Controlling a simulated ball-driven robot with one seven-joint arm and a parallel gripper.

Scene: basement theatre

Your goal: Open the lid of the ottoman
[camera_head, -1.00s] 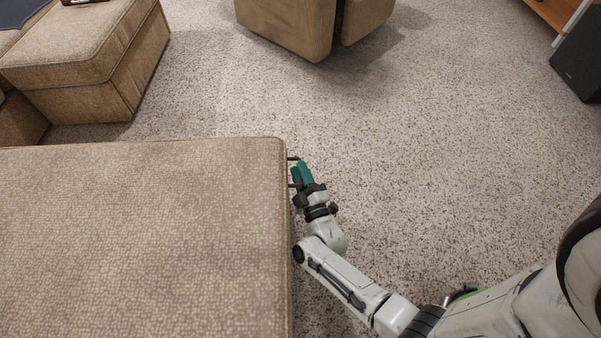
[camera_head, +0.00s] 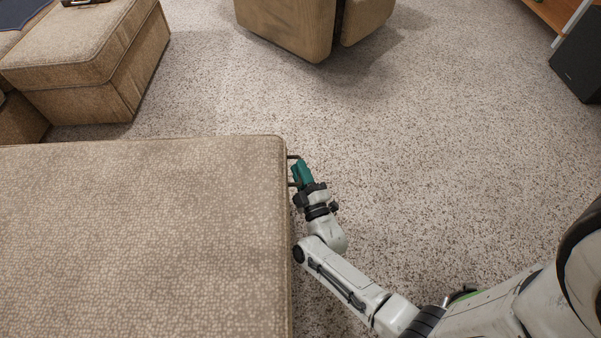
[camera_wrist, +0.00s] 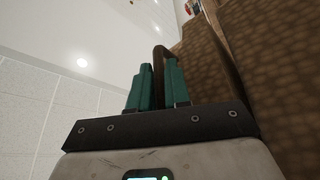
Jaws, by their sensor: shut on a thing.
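The ottoman (camera_head: 140,240) is a large beige, woven-textured block filling the lower left of the head view. A dark bar handle (camera_head: 291,157) sticks out from its right side near the far corner. My gripper (camera_head: 299,170), with teal fingers, is at this handle and shut on it. In the wrist view the handle (camera_wrist: 158,52) passes between the two teal fingers (camera_wrist: 158,82), beside the ottoman's brown side (camera_wrist: 210,70). I see no gap under the lid; the seam is hidden from above.
A smaller beige block seat (camera_head: 85,60) stands at the upper left with a small dark object (camera_head: 85,2) on it. Another beige seat (camera_head: 290,25) is at the top. A black speaker (camera_head: 580,60) stands at the right. The speckled carpet (camera_head: 440,150) between is clear.

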